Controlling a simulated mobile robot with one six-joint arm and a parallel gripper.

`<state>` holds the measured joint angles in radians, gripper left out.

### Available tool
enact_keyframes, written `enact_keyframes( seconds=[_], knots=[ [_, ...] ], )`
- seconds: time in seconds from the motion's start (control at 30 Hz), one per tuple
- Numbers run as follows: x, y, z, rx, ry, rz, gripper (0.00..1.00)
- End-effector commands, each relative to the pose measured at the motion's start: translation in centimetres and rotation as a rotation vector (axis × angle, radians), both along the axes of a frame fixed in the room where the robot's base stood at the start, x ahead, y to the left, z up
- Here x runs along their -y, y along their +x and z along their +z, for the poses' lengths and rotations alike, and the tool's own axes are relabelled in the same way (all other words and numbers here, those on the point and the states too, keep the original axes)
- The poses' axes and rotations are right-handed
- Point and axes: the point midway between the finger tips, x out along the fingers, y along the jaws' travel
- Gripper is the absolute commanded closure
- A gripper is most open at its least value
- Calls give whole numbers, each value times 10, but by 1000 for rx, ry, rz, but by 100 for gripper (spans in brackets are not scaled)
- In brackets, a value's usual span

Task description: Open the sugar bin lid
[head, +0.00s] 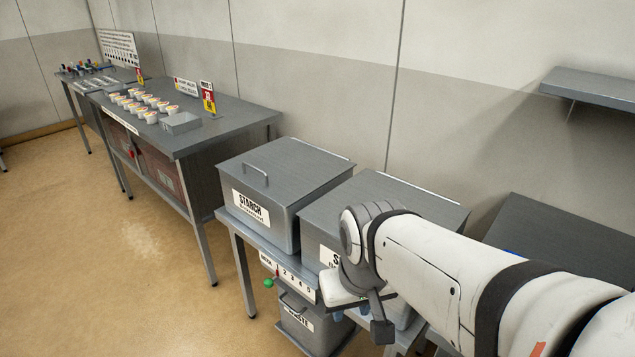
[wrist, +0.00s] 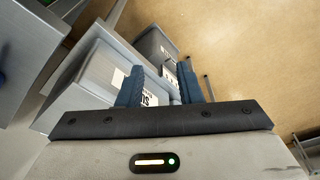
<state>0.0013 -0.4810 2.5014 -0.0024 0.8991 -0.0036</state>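A grey metal bin with a white label starting with "S" stands right of the starch bin in the head view; the rest of the label is hidden by my arm. Its flat grey lid (head: 420,192) lies closed, and I see no handle on its visible part. My gripper (head: 352,313) is in front of this bin, low by its front face, partly hidden by my wrist. In the wrist view my gripper (wrist: 160,70) shows two blue fingers apart with nothing held. A grey bin (wrist: 98,72) with a white label shows beyond the fingers.
The starch bin (head: 290,170), lid closed with a bar handle, stands close on the left. A labelled bin (head: 313,325) sits on the shelf below. A numbered strip (head: 288,276) with a green knob (head: 268,283) runs along the front. A worktable (head: 225,125) with cups stands further left.

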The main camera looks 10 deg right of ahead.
Motion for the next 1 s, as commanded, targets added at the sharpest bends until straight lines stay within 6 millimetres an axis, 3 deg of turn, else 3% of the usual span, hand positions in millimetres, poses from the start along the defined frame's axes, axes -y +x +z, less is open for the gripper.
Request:
enact_keyframes(
  seconds=[0.17,0.27,0.37,0.5,0.7,0.83,1.0],
  knots=[
    [1,6,4,-3,-6,11,67],
    [11,25,15,-12,-26,54,67],
    [26,57,31,-30,-61,123,67],
    [47,119,48,-63,-124,248,67],
    [80,197,52,-115,-199,421,67],
    [97,230,47,-140,-231,502,67],
    [109,251,41,-157,-249,553,67]
  ],
)
